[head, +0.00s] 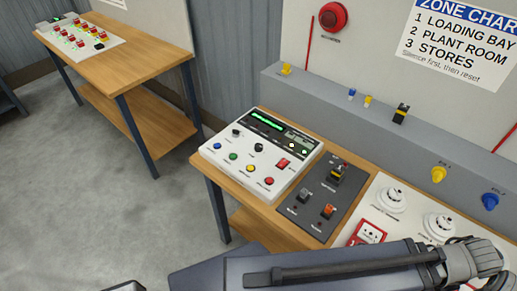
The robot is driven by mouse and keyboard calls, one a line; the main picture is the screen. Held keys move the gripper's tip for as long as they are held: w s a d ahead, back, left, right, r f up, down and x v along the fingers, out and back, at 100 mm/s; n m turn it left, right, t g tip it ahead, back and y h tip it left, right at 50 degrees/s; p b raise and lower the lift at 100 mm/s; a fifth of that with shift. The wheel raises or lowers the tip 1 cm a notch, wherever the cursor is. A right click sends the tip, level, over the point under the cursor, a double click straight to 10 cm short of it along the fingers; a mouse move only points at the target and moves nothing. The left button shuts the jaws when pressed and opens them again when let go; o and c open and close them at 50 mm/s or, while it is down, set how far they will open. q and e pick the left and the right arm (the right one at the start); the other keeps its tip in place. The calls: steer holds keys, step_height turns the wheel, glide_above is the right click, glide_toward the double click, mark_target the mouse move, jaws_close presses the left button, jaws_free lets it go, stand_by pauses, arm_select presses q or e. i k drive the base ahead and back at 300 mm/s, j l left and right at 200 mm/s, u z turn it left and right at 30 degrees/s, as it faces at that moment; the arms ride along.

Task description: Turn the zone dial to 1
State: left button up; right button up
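The white control console (262,153) sits on the near wooden bench, with a lit green display strip (267,122). Two dark knobs stand on it, an upper-left knob (237,132) and a middle knob (259,147). I cannot tell which is the zone dial, and their pointers and labels are too small to read. Blue, green, yellow and red buttons line the front, with a red switch (283,163) at the right. My arm links cross the bottom of the head view, in front of the bench and apart from the console. Neither gripper's fingers show.
A dark switch panel (323,196) stands right of the console, then a white board with round detectors (391,199) and a red call point (367,233). A grey ledge (330,108) runs behind. Another bench (130,70) stands at the far left, with open floor between.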

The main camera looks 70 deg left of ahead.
mark_target(257, 146)
steer(key=u, duration=2.25)
